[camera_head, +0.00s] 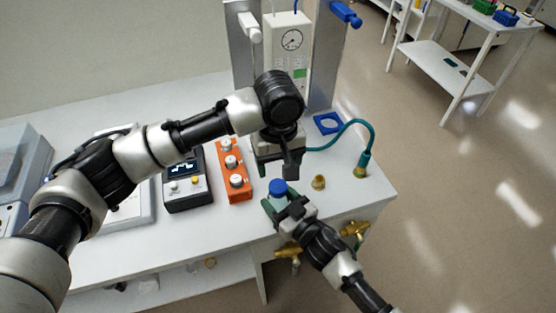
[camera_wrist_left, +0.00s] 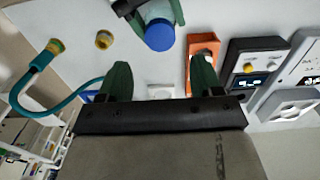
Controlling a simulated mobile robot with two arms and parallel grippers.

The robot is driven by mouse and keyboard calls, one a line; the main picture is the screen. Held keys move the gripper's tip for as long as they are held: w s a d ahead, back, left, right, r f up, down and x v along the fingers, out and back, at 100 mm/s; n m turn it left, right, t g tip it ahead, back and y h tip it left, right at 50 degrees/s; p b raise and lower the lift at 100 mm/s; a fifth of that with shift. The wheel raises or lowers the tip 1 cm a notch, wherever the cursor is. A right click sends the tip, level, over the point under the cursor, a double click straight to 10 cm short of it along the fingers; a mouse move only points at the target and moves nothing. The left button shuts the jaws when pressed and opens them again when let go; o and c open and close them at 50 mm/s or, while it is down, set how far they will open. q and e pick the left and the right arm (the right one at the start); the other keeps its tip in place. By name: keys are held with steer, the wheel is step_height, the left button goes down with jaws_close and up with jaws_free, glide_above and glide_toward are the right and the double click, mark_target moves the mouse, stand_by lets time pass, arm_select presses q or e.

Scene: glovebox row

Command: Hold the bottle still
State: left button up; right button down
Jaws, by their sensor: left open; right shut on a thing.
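The bottle has a blue cap (camera_head: 278,187) and stands at the front of the white bench, near its right end. In the left wrist view its cap (camera_wrist_left: 160,36) and some pale body show at the top. My right gripper (camera_head: 284,206) is shut on the bottle's body below the cap; its green fingers hide part of the body. My left gripper (camera_head: 281,168) is open and empty, a little above and behind the bottle. In the left wrist view the bottle lies beyond the open fingertips (camera_wrist_left: 161,72), not between them.
An orange block with several knobs (camera_head: 233,170) and a dark instrument (camera_head: 185,179) stand left of the bottle. A brass fitting (camera_head: 319,182) and a teal hose (camera_head: 350,124) are at right. A gauge panel (camera_head: 291,42) stands behind. Brass valves (camera_head: 288,250) are at the front edge.

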mark_target(278, 185)
arm_select(q)
steer(key=shift+f, duration=0.1)
stand_by(0.3)
steer(key=shift+f, duration=3.9)
steer(key=c, duration=0.9)
steer(key=m, duration=1.3)
steer(key=shift+m, duration=0.4)
steer(key=m, duration=0.6)
steer(key=shift+m, duration=0.3)
steer(key=m, duration=0.5)
steer(key=o, duration=1.1)
